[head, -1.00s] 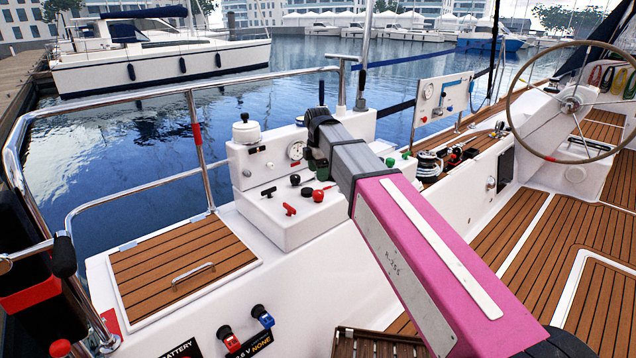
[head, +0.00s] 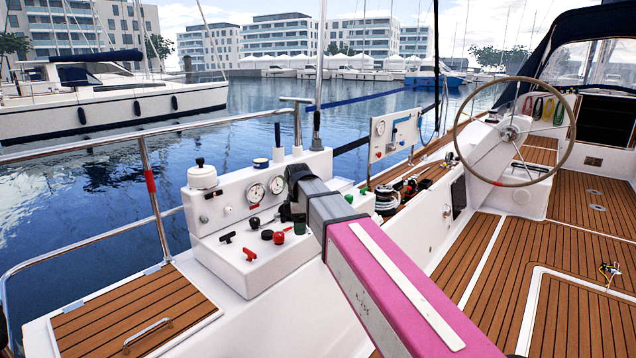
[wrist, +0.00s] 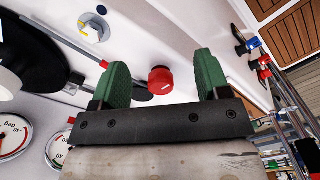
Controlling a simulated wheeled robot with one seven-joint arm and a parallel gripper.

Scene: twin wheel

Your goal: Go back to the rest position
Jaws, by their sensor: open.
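My gripper (wrist: 162,72) has two green fingers, spread apart with nothing held between them. In the wrist view a round red knob (wrist: 160,80) shows in the gap between the fingers; I cannot tell how far off it is. In the head view my pink and grey arm reaches over the white console (head: 235,275), and its dark end hangs in front of the console's upright face. My fingers are mostly hidden there behind my wrist. The red knob (head: 279,238) sits on the console top, below and left of my arm's end.
On the console are gauges (head: 256,193), a red T-handle (head: 250,254), black knobs and a white capped post (head: 202,174). A steel rail (head: 147,175) stands at left.

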